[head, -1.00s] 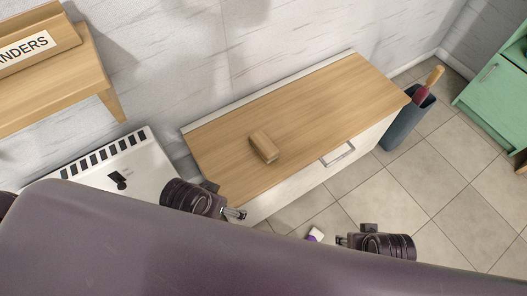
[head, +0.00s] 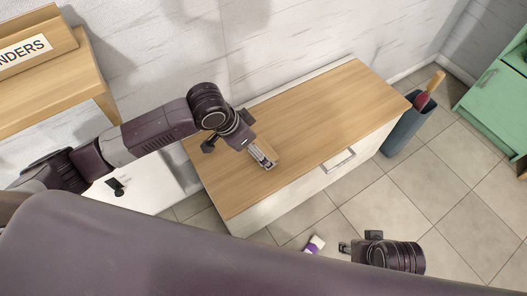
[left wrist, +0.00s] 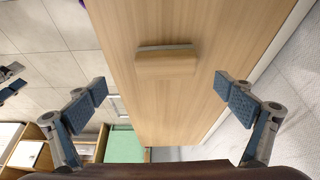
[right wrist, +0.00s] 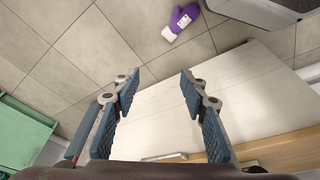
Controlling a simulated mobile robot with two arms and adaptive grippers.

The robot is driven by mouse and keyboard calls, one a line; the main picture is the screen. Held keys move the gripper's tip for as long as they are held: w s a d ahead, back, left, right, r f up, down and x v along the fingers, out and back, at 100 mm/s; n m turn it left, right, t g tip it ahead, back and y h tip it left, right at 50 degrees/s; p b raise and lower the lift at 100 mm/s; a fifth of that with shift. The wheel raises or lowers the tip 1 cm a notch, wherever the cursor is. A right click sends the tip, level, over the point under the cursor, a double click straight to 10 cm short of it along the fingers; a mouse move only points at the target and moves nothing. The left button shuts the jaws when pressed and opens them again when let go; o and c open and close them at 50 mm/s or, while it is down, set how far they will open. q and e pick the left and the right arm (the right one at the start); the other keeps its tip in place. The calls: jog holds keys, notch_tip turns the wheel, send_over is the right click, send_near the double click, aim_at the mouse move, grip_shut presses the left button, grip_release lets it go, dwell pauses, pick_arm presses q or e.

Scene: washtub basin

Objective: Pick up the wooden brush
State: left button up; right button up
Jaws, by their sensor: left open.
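The wooden brush (head: 270,152) lies on the wooden top of the low cabinet (head: 330,105), partly hidden by my left gripper in the head view. In the left wrist view the brush (left wrist: 166,61) lies crosswise beyond and between the open fingers, touching neither. My left gripper (head: 263,158) is open and empty above the cabinet top; its blue-padded fingers (left wrist: 165,98) stand wide apart. My right gripper (head: 343,247) is away from the brush, over the floor in front of the cabinet. Its fingers (right wrist: 160,82) are apart with nothing between them.
A purple and white bottle (right wrist: 180,22) lies on the tiled floor. A dark bin (head: 407,125) with a handled item stands at the cabinet's right end. A green cabinet (head: 497,90) is at far right, a wooden shelf (head: 60,75) at left. The cabinet top right of the brush is clear.

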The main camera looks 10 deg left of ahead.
aim_at(262, 150)
pick_arm(q)
jog(key=shift+w+f+b, duration=0.35)
jog(key=shift+f, duration=0.4)
jog(key=shift+w+f+b, duration=0.3)
jog(key=shift+w+f, duration=0.05)
jog(key=shift+f, duration=0.35)
jog(key=b+x, duration=0.1)
jog(key=x, duration=0.2)
jog(key=shift+f+b, duration=0.15)
jog(key=shift+b, duration=0.2)
jog(key=shift+w+d+f, duration=0.2)
jog(key=shift+w+f, duration=0.05)
jog(key=shift+f, duration=0.25)
jog(key=shift+r, duration=0.1)
pick_arm(e)
jog(key=v, duration=0.5)
jog(key=shift+d, duration=0.1)
pick_arm(q)
jog(key=shift+c, duration=0.5)
pick_arm(e)
jog(key=shift+f, duration=0.1)
